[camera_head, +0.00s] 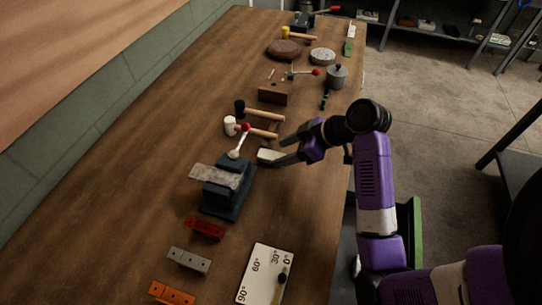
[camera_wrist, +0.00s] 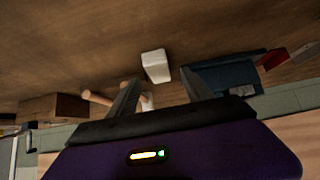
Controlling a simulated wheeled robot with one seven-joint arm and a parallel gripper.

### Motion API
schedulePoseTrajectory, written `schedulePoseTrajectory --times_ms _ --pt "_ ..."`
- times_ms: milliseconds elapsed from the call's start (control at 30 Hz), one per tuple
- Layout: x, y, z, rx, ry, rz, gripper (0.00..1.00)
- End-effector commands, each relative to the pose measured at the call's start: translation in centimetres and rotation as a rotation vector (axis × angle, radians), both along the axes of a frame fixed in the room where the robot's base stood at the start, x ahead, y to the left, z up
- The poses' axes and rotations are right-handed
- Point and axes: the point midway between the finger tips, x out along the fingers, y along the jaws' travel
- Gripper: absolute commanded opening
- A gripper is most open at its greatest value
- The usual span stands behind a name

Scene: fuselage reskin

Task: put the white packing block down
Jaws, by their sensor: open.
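The white packing block (camera_head: 267,155) lies on the wooden workbench, to the right of the dark vise; it also shows in the wrist view (camera_wrist: 155,66). My gripper (camera_head: 278,152) is just right of the block in the head view. In the wrist view my gripper (camera_wrist: 161,77) has its two fingers spread apart, with the block just beyond their tips and free of them. Whether a fingertip touches the block is hard to tell. The block seems to rest on the bench top.
The vise (camera_head: 228,197) holds a grey plate (camera_head: 215,178). Mallets (camera_head: 262,114) lie behind the block. Red, grey (camera_head: 189,260) and orange drilled bars and a white angle board (camera_head: 264,273) lie nearer. Bare wood surrounds the block's right side.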

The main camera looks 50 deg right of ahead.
Motion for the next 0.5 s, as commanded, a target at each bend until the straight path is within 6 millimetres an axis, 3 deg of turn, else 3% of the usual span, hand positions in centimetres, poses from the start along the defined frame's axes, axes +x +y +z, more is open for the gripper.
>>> schedulePoseTrajectory --times_ms 200,500 --pt "2.0 0.6 -2.0 0.002 0.002 0.001 0.58" --pt "2.4 0.7 -2.4 0.000 0.000 0.000 0.58"
